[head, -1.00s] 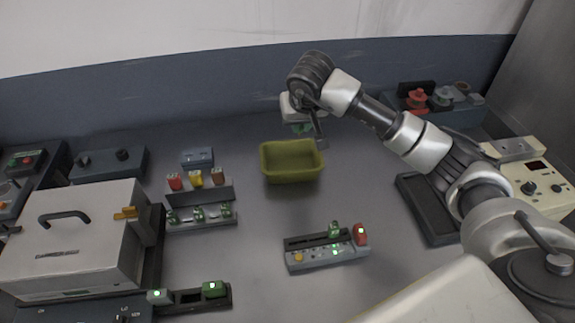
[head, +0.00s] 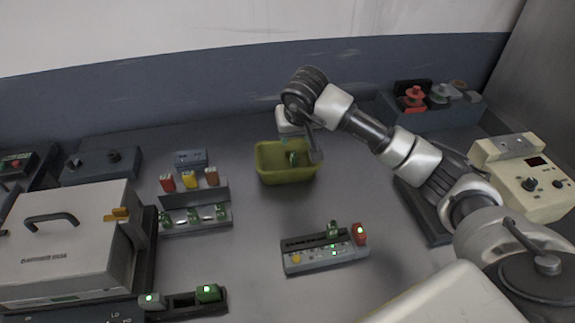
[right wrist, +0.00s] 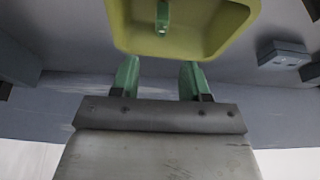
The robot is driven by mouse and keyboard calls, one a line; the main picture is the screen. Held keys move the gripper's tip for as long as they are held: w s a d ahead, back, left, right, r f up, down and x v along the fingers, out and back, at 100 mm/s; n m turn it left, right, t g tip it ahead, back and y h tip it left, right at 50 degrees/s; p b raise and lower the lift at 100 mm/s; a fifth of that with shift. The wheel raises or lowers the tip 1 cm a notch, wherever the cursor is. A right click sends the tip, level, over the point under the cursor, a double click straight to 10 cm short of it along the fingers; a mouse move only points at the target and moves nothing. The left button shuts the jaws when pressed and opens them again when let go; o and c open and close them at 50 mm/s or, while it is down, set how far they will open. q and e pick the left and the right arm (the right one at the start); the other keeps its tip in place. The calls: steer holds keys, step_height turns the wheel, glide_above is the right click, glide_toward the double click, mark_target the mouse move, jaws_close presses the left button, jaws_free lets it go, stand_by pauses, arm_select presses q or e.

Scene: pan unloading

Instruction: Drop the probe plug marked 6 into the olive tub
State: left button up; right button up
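The olive tub (head: 268,175) stands near the back middle of the table. My right gripper (head: 287,139) is over its back side. In the right wrist view its two green fingers (right wrist: 158,82) are spread apart with nothing between them. A small green plug (right wrist: 162,17) shows beyond the fingertips, within the tub's outline (right wrist: 118,30). In the head view the plug (head: 293,158) shows inside the tub opening. I cannot read its mark or tell whether it rests on the bottom or is still falling. My left gripper is not in view.
A stepped rack (head: 212,218) with red, yellow, brown and green plugs stands left of the tub. A grey strip (head: 310,260) with lit plugs lies in front. A white box (head: 65,245) is at the left, a cream device (head: 535,180) at the right.

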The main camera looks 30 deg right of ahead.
steer(key=b+v, duration=0.1)
steer(key=v, duration=0.9)
steer(key=shift+s+r+b, duration=0.2)
steer(key=shift+r+b, duration=0.15)
steer(key=shift+b, duration=0.05)
